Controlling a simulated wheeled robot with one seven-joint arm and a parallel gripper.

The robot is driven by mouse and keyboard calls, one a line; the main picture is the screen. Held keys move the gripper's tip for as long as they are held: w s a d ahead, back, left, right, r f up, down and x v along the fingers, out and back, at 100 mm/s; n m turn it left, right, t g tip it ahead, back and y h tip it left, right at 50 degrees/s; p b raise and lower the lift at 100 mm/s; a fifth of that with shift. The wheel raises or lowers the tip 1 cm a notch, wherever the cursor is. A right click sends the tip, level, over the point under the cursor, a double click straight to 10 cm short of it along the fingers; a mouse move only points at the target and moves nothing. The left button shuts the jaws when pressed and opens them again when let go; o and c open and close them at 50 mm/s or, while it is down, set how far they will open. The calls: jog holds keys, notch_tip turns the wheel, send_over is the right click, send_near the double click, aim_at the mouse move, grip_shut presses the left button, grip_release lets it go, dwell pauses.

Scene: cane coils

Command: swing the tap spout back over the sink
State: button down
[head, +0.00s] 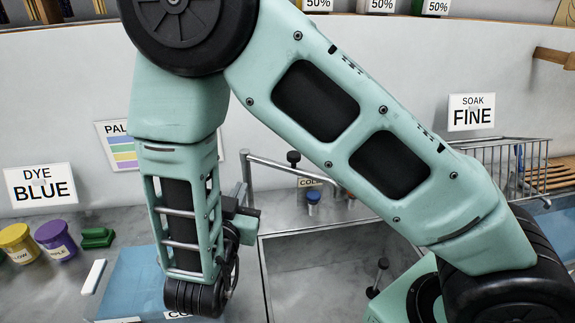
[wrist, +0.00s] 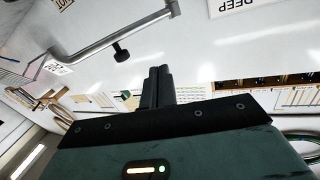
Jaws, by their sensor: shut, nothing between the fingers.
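The tap spout (head: 285,169) is a grey metal pipe with a black knob (head: 293,158) on top. In the head view it runs left from behind my arm, and its bent-down end hangs by the sink's left rim. The sink (head: 300,265) is a grey basin, its right part hidden by my arm. The spout also shows at the upper left of the wrist view (wrist: 110,41). My gripper (wrist: 158,72) is shut and empty, apart from the spout in that view. In the head view my gripper (head: 248,211) is small and dark, close to the spout's end.
A blue-topped tap handle (head: 313,197) stands behind the sink by a small label. Yellow (head: 17,243) and purple (head: 56,240) tubs stand farther left. A wire rack (head: 510,160) is at the right.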

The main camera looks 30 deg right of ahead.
jog(key=s+d+g+h, duration=0.2)
jog(key=s+g, duration=0.1)
jog(key=s, duration=0.3)
jog(key=p, duration=0.7)
send_near(297, 159)
jog(key=shift+m+h, duration=0.3)
jog(key=shift+m, duration=0.1)
jog(key=x, duration=0.5)
jog(key=shift+w+a+f, duration=0.15)
jog(key=shift+w, duration=0.3)
jog(key=shift+w+d+f, duration=0.15)
jog(key=shift+w+d, duration=0.2)
jog(key=shift+d, duration=0.05)
jog(key=shift+d, duration=0.1)
jog(key=shift+w+d+f+b, duration=0.2)
jog(key=shift+d+b, duration=0.5)
jog(key=shift+b, duration=0.25)
jog(key=shift+w+d, duration=0.1)
jog(key=shift+d, duration=0.25)
jog(key=shift+r, duration=0.25)
